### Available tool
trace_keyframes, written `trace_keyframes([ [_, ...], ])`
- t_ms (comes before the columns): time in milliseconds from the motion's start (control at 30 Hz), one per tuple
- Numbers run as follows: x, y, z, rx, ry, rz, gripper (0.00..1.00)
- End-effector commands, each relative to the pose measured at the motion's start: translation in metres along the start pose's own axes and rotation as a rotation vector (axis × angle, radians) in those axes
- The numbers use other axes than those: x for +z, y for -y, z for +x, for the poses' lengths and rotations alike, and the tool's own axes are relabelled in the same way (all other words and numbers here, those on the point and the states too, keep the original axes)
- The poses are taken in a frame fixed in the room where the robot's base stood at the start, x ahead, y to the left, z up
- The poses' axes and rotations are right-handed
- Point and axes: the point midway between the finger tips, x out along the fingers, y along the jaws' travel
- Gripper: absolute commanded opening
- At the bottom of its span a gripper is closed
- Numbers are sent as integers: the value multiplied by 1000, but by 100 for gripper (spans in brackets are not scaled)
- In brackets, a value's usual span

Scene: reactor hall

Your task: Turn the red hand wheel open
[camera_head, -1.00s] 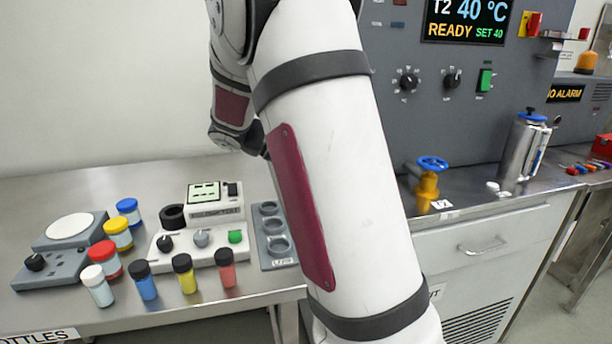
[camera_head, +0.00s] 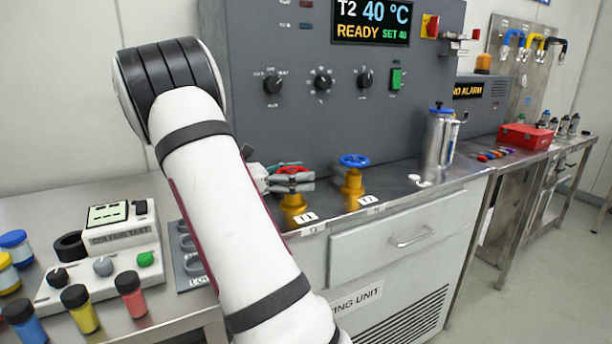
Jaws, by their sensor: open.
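The red hand wheel (camera_head: 292,169) sits on a yellow valve body (camera_head: 293,206) on the steel bench, left of a blue hand wheel (camera_head: 354,160) on a similar yellow valve. My gripper (camera_head: 303,181) is open at the red wheel, with its grey fingers reaching in from the left. The fingers hide part of the wheel, and I cannot tell whether they touch it. My white arm hides the bench just left of the valve.
A grey control panel (camera_head: 300,108) with knobs and a display reading 40 °C and READY stands behind the valves. A steel canister (camera_head: 437,140) stands to the right. A tester box (camera_head: 120,229) and several capped bottles are at left.

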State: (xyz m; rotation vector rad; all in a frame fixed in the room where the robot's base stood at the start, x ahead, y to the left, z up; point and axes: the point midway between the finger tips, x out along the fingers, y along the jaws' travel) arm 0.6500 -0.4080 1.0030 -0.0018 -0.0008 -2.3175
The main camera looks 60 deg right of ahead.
Motion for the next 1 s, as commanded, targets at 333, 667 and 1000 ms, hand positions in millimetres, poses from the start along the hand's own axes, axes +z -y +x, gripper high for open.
trace_keyframes([
  [333, 0, 0, 19, 1, -1, 0, 72],
  [667, 0, 0, 19, 1, -1, 0, 35],
  [1000, 0, 0, 19, 11, -1, -1, 34],
])
